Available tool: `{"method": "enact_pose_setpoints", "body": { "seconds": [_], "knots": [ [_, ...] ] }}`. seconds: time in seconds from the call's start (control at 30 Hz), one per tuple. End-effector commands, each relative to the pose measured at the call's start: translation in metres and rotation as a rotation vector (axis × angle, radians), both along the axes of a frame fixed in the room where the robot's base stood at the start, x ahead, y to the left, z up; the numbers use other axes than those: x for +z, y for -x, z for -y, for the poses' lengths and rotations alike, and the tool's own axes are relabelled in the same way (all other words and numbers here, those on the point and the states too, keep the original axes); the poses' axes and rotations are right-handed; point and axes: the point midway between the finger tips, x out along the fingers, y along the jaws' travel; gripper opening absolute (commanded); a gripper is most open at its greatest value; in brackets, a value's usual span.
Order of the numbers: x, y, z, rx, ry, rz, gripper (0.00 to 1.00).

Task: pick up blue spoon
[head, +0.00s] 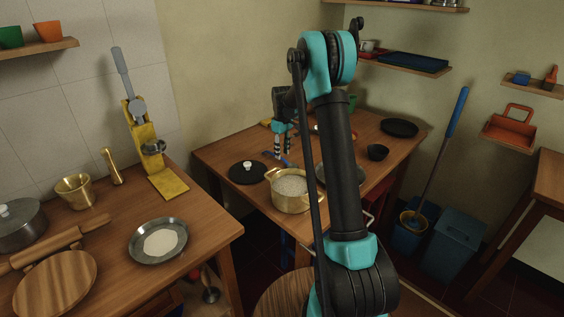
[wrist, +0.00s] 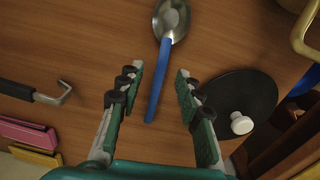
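The blue spoon has a blue handle (wrist: 158,82) and a shiny metal bowl. It lies on the wooden table in the wrist view, with its bowl pointing to the top of the picture. My gripper (wrist: 160,76) is open and empty above the table, its two fingers on either side of the handle and apart from it. In the head view my gripper (head: 283,144) points down over the middle table. The blue handle (head: 287,160) shows just below the fingers there, partly hidden.
A black lid with a white knob (wrist: 238,108) lies right of the spoon. The brass pot (head: 290,191) stands in front of the gripper. A black-handled hooked tool (wrist: 35,92) and pink and yellow blocks (wrist: 27,133) lie to the left in the wrist view.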

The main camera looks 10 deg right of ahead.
Motion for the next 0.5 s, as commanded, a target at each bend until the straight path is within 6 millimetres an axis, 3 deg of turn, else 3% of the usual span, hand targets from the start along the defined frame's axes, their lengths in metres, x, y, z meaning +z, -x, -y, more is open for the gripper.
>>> {"method": "enact_pose_setpoints", "body": {
  "seconds": [0.2, 0.47, 0.5],
  "knots": [
    [-0.025, 0.000, -0.001, 0.000, 0.000, 0.000, 0.35],
    [-0.027, 0.001, -0.001, 0.000, 0.000, 0.000, 0.35],
    [-0.027, 0.001, -0.001, 0.000, 0.000, 0.000, 0.32]
  ]
}}
